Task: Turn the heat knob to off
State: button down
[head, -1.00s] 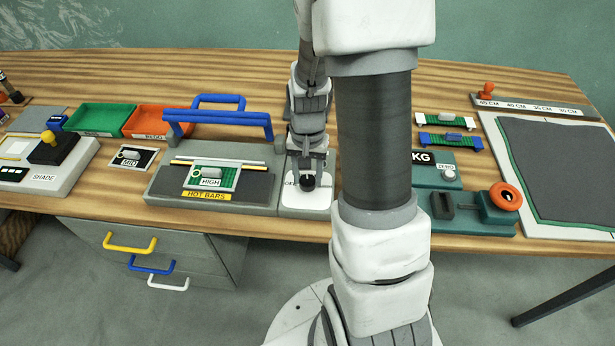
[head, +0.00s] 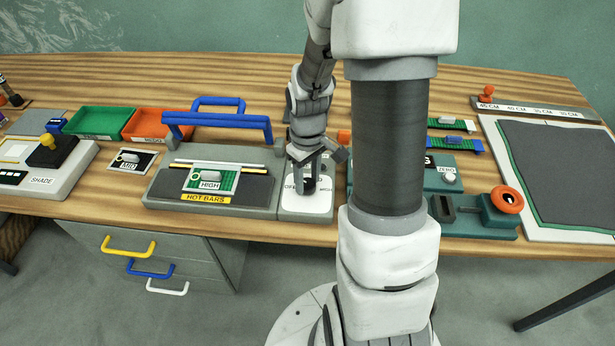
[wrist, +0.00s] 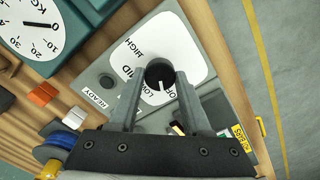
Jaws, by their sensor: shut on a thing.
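The heat knob (wrist: 160,72) is a round black knob on a white dial plate (wrist: 185,45) marked HIGH, MID, LOW and OFF. My gripper (wrist: 160,80) has a finger on either side of the knob and is shut on it. The knob's white pointer line points down in the wrist view, toward the LOW and OFF labels. I cannot tell exactly which mark it meets. In the head view the knob (head: 310,185) is partly hidden between the fingers of my gripper (head: 311,178), at the right end of the HOT BARS unit (head: 160,186).
The HOT BARS unit has a blue handle (head: 218,120) standing up beside my wrist. A green KG scale with a ZERO knob (head: 447,173) stands to the right, partly behind my arm. A READY lamp (wrist: 105,81) sits beside the dial. A MID card (head: 130,160) lies on the left.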

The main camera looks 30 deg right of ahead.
aim_at(307, 183)
jog(key=shift+n, duration=1.1)
jog(key=shift+c, duration=1.8)
grip_release()
notch_tip(307, 183, up, 18)
jog(key=p, duration=0.2)
jog(key=shift+f, duration=0.25)
